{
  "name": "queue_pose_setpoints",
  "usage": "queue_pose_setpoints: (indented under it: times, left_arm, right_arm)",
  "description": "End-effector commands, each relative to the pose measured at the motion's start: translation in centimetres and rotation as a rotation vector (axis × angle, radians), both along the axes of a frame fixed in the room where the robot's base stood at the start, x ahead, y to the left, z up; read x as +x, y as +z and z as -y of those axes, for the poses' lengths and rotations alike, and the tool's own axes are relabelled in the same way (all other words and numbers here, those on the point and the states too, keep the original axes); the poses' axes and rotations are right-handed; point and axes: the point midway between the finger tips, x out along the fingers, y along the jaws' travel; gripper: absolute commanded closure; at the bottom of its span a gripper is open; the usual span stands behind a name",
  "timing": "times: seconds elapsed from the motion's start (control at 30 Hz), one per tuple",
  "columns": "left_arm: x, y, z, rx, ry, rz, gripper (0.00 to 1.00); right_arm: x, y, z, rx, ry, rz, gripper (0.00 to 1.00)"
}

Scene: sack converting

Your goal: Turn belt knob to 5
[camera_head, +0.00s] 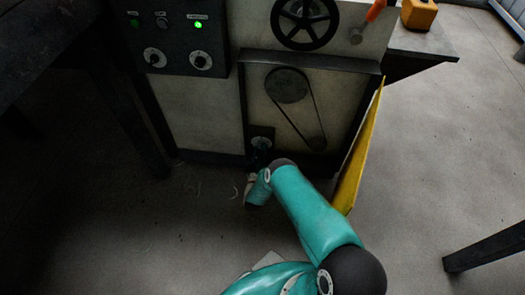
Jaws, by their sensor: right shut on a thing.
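A small dark plate with a pale dial, the belt knob (261,141), sits low on the machine's front, left of the belt and its two pulleys. My right gripper (259,155) reaches up to it from below and is shut on the knob, with the fingers small and dark in shadow. The knob's pointer and its numbers are too small and partly hidden to read. My left gripper is not in view.
A dark control panel (175,40) with two knobs and a lit green lamp is at upper left. A black handwheel (304,20) is above the belt (300,118). A yellow panel (357,150) stands out at the machine's right side, close to my right arm. The floor in front is clear.

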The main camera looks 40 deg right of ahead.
Motion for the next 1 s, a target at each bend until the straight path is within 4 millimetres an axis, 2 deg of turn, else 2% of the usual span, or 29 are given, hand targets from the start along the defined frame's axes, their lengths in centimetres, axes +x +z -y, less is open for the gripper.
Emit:
queue_pose_setpoints:
  times: [0.03, 1.0]
  left_arm:
    - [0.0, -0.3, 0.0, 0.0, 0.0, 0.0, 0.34]
    - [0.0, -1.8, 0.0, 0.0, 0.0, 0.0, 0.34]
  right_arm:
    - [-0.1, -0.8, -0.6, 0.038, 0.011, 0.022, 1.0]
    - [0.3, -0.6, -0.9, 0.583, 0.011, 0.699, 1.0]
